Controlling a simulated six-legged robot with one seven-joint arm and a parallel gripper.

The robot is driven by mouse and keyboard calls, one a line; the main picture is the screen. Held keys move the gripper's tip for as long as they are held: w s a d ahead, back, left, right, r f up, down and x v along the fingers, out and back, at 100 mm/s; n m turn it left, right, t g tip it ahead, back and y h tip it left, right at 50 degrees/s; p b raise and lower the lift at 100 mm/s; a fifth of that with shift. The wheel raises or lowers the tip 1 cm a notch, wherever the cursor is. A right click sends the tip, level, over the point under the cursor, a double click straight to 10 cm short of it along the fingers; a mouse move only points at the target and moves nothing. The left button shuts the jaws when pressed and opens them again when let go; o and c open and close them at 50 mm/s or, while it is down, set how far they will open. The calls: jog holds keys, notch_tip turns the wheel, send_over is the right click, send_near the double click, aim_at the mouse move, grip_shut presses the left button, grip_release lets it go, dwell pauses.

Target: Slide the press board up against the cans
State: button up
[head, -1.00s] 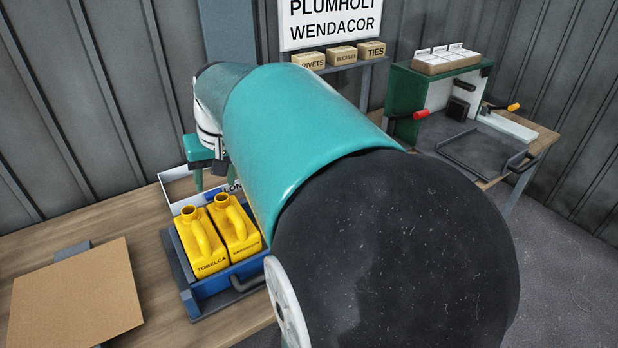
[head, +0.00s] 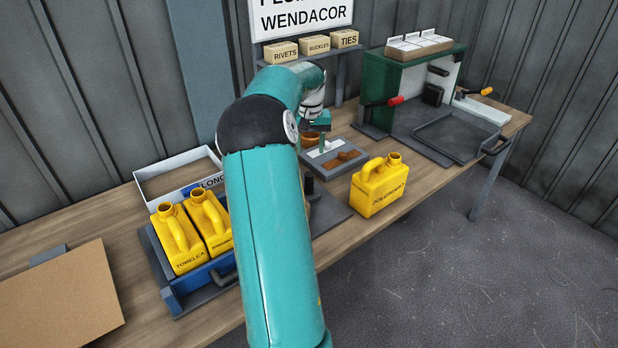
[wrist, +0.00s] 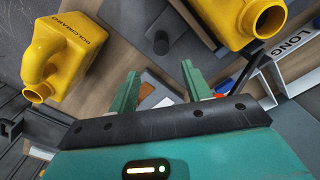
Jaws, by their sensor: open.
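Two yellow cans (head: 181,240) stand side by side in a blue tray (head: 207,278) with a grey handle, left of my arm. A third yellow can (head: 377,188) stands alone on the bench to the right; it also shows in the wrist view (wrist: 75,45). Another can (wrist: 245,15) is cut off at the top of that view. My gripper (wrist: 160,82) is open and empty. In the head view it is above a grey tray (head: 352,167) with brown and white contents. I cannot tell for sure which thing is the press board; a flat brown board (head: 60,295) lies at lower left.
A white LONG carton (head: 165,178) stands behind the blue tray. A dark plate (head: 333,212) with an upright post (head: 309,184) is partly hidden by my arm. A green-walled station (head: 372,90) with red and orange handles is at right. Labelled boxes (head: 316,44) sit on a shelf.

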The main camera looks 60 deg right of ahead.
aim_at(309, 177)
notch_tip(309, 177, down, 12)
jog(key=shift+w+f, duration=0.1)
dwell(0.4)
